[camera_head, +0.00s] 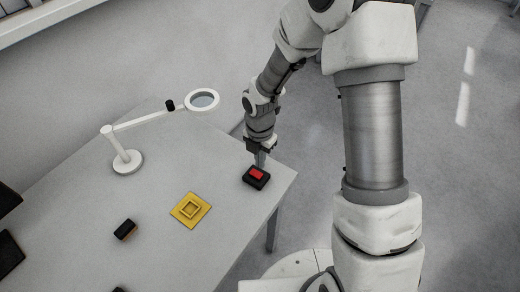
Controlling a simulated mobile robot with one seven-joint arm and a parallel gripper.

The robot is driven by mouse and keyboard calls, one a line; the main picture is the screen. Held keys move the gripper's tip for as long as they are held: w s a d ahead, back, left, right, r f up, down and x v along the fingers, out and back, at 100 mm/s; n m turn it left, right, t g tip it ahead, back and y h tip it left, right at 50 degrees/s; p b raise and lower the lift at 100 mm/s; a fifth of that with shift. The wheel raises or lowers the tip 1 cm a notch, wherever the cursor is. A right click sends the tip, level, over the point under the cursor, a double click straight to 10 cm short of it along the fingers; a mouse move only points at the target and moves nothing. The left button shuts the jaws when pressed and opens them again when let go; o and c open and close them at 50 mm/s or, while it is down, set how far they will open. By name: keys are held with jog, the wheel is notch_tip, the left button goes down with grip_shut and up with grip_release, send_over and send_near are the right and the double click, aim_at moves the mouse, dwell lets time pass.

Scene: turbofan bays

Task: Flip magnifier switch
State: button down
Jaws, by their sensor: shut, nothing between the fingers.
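The switch is a red rocker (257,174) in a small black housing (254,182) near the right corner of the table. My gripper (261,162) points down at it, fingers shut and empty, with the tips at the rocker's far edge. I cannot tell if they touch it. The magnifier (203,100) is a white ring lens on a white jointed arm with a round base (127,162); it stands farther back on the table, left of my gripper. Its lens looks grey, with no clear glow.
A yellow square plate with a raised frame (190,210) lies left of the switch on the grey table (85,215). A black block with a brown face (125,230) lies farther left. Dark objects (10,252) are at the left edge. Table between these is clear.

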aim_at(260, 176)
notch_tip(260, 176, down, 5)
jog(key=shift+r, duration=0.1)
dwell(0.5)
jog(key=shift+d+f+b, duration=0.1)
jog(key=shift+f+b, duration=0.15)
jog(key=shift+b, duration=0.05)
jog(key=shift+r, duration=0.1)
